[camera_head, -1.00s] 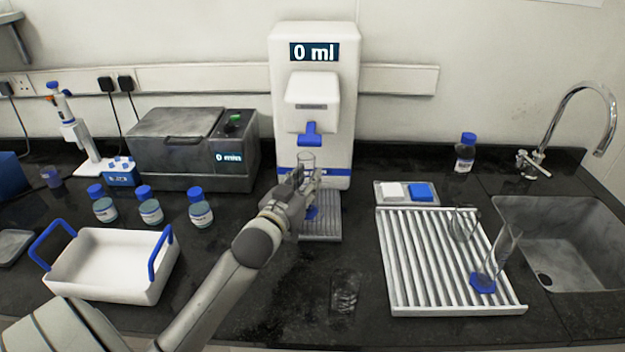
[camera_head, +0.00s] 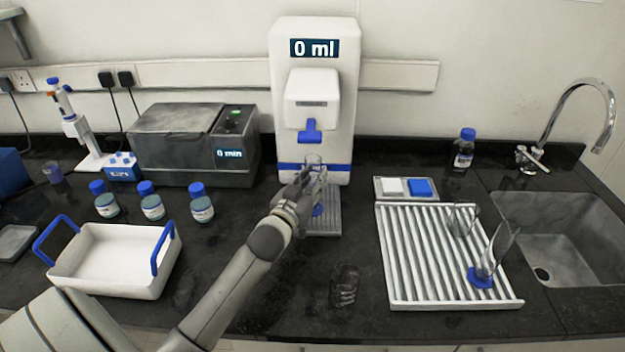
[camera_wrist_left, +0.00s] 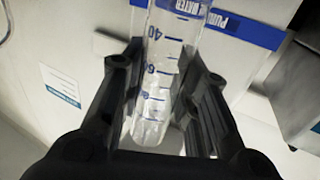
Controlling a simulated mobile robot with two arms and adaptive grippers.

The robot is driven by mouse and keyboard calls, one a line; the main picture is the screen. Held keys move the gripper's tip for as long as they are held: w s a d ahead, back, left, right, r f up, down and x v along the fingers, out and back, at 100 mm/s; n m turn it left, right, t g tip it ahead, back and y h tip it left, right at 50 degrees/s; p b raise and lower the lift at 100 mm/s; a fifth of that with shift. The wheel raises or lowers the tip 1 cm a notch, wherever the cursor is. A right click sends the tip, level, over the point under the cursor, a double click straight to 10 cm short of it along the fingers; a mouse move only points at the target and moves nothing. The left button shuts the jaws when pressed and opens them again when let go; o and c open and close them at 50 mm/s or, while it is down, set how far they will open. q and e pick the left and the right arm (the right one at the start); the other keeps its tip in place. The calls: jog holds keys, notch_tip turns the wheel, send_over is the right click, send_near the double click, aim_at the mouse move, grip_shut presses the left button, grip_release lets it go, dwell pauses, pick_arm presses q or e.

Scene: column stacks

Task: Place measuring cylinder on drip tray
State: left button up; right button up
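A clear measuring cylinder (camera_head: 314,161) with a blue base is upright in front of the water dispenser. The base is over the slotted drip tray (camera_head: 328,224); I cannot tell whether it touches the tray. My left gripper (camera_head: 311,184) is around the cylinder's body and partly hides it. In the left wrist view the cylinder (camera_wrist_left: 163,75), with blue graduation marks, lies between the two black fingers (camera_wrist_left: 160,105), which look closed on it. My right gripper is not in view.
The white dispenser (camera_head: 315,110) reads 0 ml and its spout overhangs the tray. A draining rack (camera_head: 420,260) at right holds another blue-based cylinder (camera_head: 482,275) and a glass. A beaker (camera_head: 344,287) stands in front; a white carrier (camera_head: 112,262) is at left.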

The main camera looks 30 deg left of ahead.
pick_arm(q)
jog(key=o, duration=0.4)
jog(key=shift+r, duration=0.15)
jog(key=shift+s+d+b, duration=0.3)
jog(key=shift+s, duration=1.7)
jog(key=shift+s+d+b, duration=0.3)
jog(key=shift+s+d, duration=0.05)
jog(key=shift+s, duration=1.6)
jog(key=shift+s+d+b, duration=0.3)
jog(key=shift+s, duration=1.7)
